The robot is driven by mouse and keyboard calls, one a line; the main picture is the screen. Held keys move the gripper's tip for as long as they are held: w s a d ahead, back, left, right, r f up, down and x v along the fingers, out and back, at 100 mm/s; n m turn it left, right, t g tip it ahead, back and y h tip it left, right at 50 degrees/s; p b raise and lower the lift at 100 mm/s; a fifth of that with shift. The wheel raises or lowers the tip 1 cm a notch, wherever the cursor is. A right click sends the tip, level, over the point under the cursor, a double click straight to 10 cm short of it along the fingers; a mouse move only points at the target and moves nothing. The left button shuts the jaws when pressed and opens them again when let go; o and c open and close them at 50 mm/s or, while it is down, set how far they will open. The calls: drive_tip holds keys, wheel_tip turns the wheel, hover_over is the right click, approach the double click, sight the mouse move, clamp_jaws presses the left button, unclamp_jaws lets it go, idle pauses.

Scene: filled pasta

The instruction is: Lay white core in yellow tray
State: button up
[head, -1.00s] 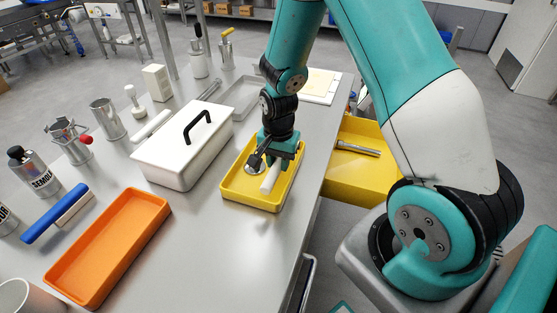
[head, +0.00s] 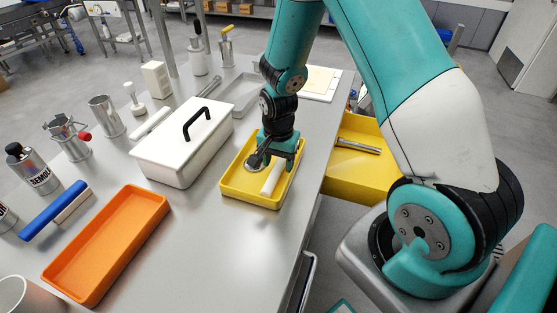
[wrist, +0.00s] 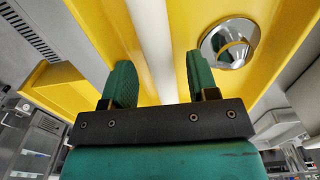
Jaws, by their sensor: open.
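The yellow tray (head: 237,193) stands on the metal table near its right edge. The white core (head: 271,178), a plain white cylinder, lies in the tray, in its right part. My gripper (head: 276,160) is over the tray, just above the core. In the wrist view the gripper (wrist: 158,85) is open, with one green finger on each side of the white core (wrist: 152,45) and visible gaps between. A round shiny metal piece (head: 253,163) is also in the tray, left of the core; it also shows in the wrist view (wrist: 230,43).
A white lidded box (head: 178,163) with a black handle stands close left of the tray. An orange tray (head: 80,290) lies at the front left, empty. A larger yellow bin (head: 350,178) with a metal rod (head: 358,147) sits beyond the table's right edge.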

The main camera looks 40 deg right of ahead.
sight(278, 165)
wheel_tip(278, 165, up, 13)
drive_tip(key=s+a+r+n+y, duration=0.2)
drive_tip(key=s+a+r+n, duration=0.5)
drive_tip(key=s+a+n, duration=0.2)
drive_tip(key=s+a+r+n+y+p, duration=0.1)
drive_tip(key=s+a+r+n+y, duration=0.1)
drive_tip(key=s+a+r+n, duration=0.5)
drive_tip(key=s+a+n, duration=0.1)
drive_tip(key=s+n, duration=0.1)
drive_tip(key=s, duration=0.1)
drive_tip(key=shift+s+a+p, duration=0.25)
drive_tip(key=shift+a+p, duration=0.05)
drive_tip(key=shift+a, duration=0.1)
